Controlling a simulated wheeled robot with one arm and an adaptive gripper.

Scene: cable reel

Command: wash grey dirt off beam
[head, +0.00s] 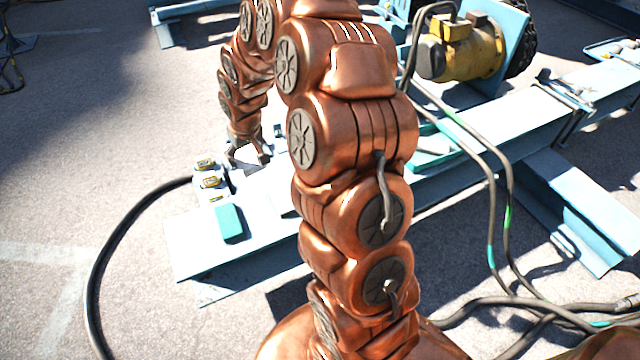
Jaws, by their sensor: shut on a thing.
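The pale blue beam (190,247) lies low across the scene, running from the left foreground toward the upper right. My gripper (250,157) is just above the beam near its left end, pointing down. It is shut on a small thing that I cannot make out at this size. I cannot tell whether that thing touches the beam. Bright glare and the arm's shadow lie on the beam top, so grey dirt cannot be told apart there. My copper-coloured arm hides the middle of the beam.
A teal block (229,222) and small yellow-topped items (208,174) sit on the beam's left end. A black hose (108,250) curves over the ground there. A yellow motor (470,48) stands behind, with cables at right. Open pavement lies left.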

